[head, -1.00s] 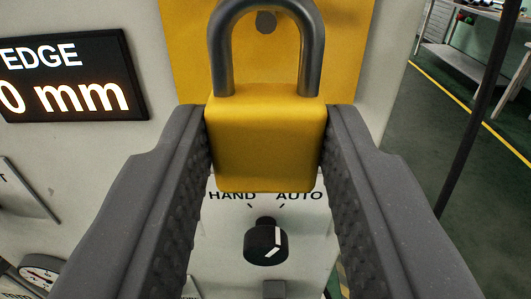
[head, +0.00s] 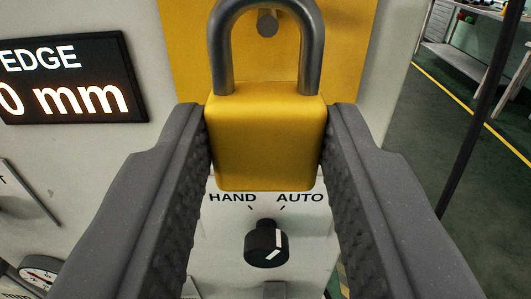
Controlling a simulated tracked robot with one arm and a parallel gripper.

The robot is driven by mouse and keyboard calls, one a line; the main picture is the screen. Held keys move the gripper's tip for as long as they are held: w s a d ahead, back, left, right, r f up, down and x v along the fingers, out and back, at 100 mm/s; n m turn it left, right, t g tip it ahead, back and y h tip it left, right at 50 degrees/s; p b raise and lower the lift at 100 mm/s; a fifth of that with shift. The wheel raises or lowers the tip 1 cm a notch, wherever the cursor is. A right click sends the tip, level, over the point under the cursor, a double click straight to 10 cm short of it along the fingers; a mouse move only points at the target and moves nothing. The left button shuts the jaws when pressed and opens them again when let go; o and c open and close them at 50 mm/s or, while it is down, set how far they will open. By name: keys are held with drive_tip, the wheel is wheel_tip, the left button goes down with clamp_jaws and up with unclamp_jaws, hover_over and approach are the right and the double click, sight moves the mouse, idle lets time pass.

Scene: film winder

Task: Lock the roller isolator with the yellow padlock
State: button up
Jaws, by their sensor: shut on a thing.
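The yellow padlock (head: 266,142) is held upright between the two dark grey fingers of my gripper (head: 266,145), which is shut on its body. Its grey shackle (head: 221,60) points up, and the top of the loop is cut off by the picture's upper edge. Behind it is a yellow plate (head: 345,50) on the pale panel. A short grey peg (head: 267,22) on that plate shows through the shackle loop. I cannot tell whether the peg reaches into the loop. The rest of the isolator is hidden or out of the picture.
A black HAND/AUTO selector knob (head: 266,244) sits on the panel below the padlock. A lit display (head: 70,80) is at the left, with part of a gauge (head: 40,272) below. A dark pole (head: 475,120) and green floor are at the right.

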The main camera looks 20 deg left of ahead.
drive_tip(key=shift+w, duration=0.15)
drive_tip(key=shift+x, duration=1.2)
drive_tip(key=shift+f+b, duration=0.15)
drive_tip(key=shift+b, duration=0.15)
idle(0.4)
drive_tip(key=shift+w+a, duration=0.1)
drive_tip(key=shift+w, duration=0.2)
drive_tip(key=shift+w+a, duration=0.15)
drive_tip(key=shift+w, duration=0.4)
drive_tip(key=shift+f, duration=0.2)
drive_tip(key=shift+b, duration=0.35)
idle(0.4)
